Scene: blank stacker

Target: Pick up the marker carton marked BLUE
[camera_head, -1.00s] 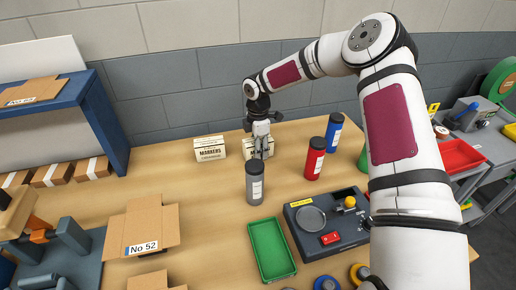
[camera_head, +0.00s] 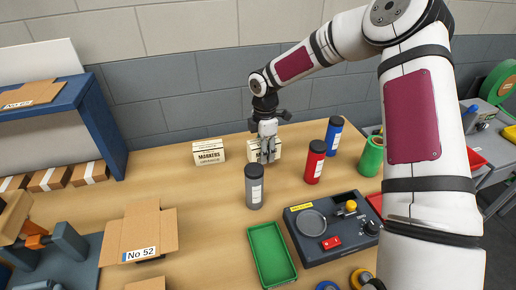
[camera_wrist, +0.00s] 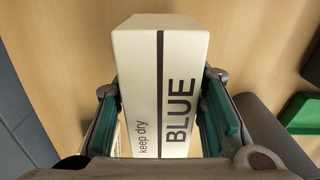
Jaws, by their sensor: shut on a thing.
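The marker carton marked BLUE (camera_wrist: 147,95) is a cream box with a dark stripe and the words "keep dry" and "BLUE" in the wrist view. My gripper (camera_wrist: 165,110) has its green-padded fingers on both sides of it, shut on it. In the head view my gripper (camera_head: 267,150) points down over the same carton (camera_head: 252,149), partly hiding it. Whether the carton touches the table is hard to tell. A second cream carton (camera_head: 208,152), marked MARKERS, stands to the left with a gap between.
A grey bottle (camera_head: 254,187) stands in front of my gripper. Red (camera_head: 315,162) and blue (camera_head: 333,135) bottles and a green cup (camera_head: 371,156) stand to the right. A green tray (camera_head: 271,254), a control box (camera_head: 331,229) and an open cardboard box (camera_head: 150,234) are nearer.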

